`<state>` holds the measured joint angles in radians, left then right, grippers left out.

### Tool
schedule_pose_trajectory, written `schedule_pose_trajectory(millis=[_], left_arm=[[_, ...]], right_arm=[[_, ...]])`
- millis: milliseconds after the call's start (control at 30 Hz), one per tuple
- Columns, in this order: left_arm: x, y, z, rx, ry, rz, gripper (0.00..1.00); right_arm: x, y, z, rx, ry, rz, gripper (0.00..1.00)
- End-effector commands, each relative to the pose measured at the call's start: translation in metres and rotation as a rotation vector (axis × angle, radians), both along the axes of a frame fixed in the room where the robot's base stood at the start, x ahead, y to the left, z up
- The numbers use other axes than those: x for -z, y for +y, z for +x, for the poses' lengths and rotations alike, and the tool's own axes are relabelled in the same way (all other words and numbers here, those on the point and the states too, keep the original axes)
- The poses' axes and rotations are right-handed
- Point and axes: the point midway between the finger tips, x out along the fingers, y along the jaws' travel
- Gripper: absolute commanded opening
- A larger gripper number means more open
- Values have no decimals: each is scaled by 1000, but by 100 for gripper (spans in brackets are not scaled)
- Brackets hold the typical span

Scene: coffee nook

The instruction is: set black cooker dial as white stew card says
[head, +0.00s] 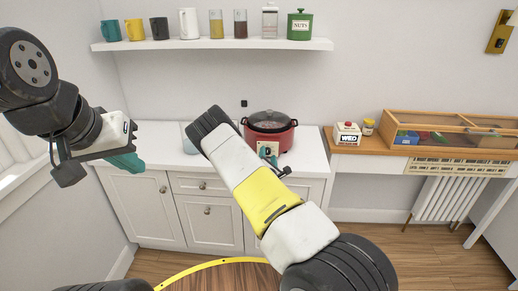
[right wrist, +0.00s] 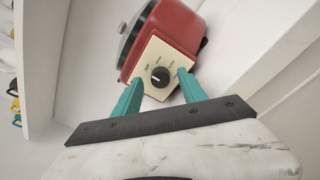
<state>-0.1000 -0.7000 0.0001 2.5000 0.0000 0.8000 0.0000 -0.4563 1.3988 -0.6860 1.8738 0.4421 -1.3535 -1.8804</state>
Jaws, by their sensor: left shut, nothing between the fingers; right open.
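A red cooker (head: 283,138) with a dark lid stands on the white counter; it also shows in the right wrist view (right wrist: 178,28). In the head view my right arm partly covers the cooker front and hides the dial. My left gripper (head: 128,162) is shut and empty, above the counter's left end. I cannot make out a white stew card.
A shelf (head: 210,45) with mugs, jars and a green tin (head: 300,24) runs above. A wooden side table (head: 365,149) at right holds a white box marked WED (head: 347,135) and a glass-topped case (head: 450,131). A strip of print (head: 456,167) hangs below it.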

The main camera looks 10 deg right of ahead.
Motion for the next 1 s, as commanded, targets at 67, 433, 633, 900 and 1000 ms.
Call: schedule_pose_trajectory(millis=[67, 433, 633, 900, 1000], left_arm=[[0, 0, 0, 0, 0, 0, 0], [0, 0, 0, 0, 0, 0, 0], [0, 0, 0, 0, 0, 0, 0], [0, 0, 0, 0, 0, 0, 0], [0, 0, 0, 0, 0, 0, 0]], right_arm=[[0, -1, 6, 0, 0, 1, 49], [0, -2, 10, 0, 1, 0, 40], [0, -2, 9, 0, 1, 0, 0], [0, -2, 9, 0, -3, 14, 0], [0, -2, 9, 1, -9, 38, 0]])
